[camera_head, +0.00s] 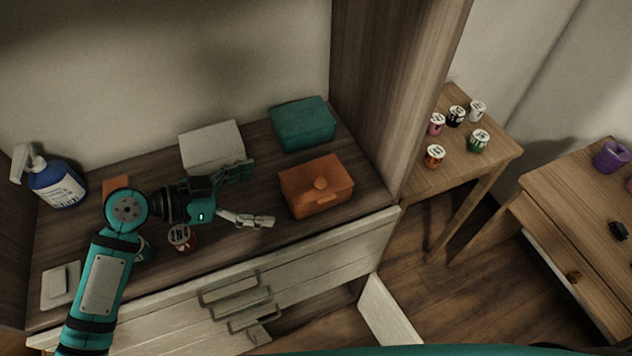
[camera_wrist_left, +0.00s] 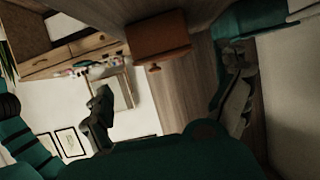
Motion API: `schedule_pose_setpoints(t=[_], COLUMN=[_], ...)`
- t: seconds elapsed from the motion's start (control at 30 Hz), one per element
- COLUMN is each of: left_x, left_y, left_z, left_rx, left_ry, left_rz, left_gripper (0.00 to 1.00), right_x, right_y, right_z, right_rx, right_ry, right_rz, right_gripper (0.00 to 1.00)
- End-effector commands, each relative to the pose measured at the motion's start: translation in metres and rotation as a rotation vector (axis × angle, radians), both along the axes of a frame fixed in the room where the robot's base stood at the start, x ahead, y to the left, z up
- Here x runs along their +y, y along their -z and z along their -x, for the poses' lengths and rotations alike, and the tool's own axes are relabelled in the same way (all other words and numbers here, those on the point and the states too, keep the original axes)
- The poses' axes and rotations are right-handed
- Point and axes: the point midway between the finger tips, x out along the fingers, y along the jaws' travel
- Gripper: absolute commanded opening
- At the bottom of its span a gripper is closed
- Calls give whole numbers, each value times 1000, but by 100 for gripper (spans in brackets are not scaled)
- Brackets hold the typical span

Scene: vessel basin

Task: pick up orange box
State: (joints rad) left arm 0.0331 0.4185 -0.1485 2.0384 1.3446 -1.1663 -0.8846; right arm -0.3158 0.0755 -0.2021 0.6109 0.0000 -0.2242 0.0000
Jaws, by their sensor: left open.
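The orange box (camera_head: 316,189) sits on the wooden shelf, with a round knob on its near side. It also shows in the left wrist view (camera_wrist_left: 157,37), ahead of the fingers at the upper middle. My left gripper (camera_head: 259,196) is open and empty, just to the left of the orange box and apart from it. In the left wrist view its two fingers (camera_wrist_left: 170,68) are spread wide, one on each side of the box's line. My right gripper is in neither view.
A teal box (camera_head: 303,124) stands behind the orange box and a white box (camera_head: 211,146) behind my gripper. A blue spray bottle (camera_head: 56,184) is at the far left. A wooden side panel (camera_head: 395,90) bounds the shelf on the right.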

Motion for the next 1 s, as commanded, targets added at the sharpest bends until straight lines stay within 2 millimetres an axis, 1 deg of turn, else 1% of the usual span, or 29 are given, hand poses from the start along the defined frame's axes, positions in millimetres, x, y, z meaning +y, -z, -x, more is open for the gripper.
schedule_pose_setpoints(t=[0.03, 0.1, 0.17, 0.3, 0.4, 0.53, 0.7, 0.97, 1.0], left_x=[-9, -18, -23, -30, -39, -57, -72, -74, -74], left_y=[-1, 4, 8, 12, 13, 19, 30, 33, 33], left_z=[-3, -7, -9, -11, -15, -22, -29, -29, -29], left_rx=[1, 2, 0, 1, 1, 4, 1, -1, -1], left_ry=[1, 0, -1, 0, 0, 0, 0, -1, -1], left_rz=[5, 4, 2, 0, 4, 5, 1, 0, 0], left_gripper=[100, 100, 100, 100, 100, 100, 100, 100, 95], right_x=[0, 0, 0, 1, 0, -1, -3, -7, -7], right_y=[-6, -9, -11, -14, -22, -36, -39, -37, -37], right_z=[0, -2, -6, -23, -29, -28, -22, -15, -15], right_rx=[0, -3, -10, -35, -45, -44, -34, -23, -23], right_ry=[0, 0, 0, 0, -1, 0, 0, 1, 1], right_rz=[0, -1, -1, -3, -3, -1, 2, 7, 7], right_gripper=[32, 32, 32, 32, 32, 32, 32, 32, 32])
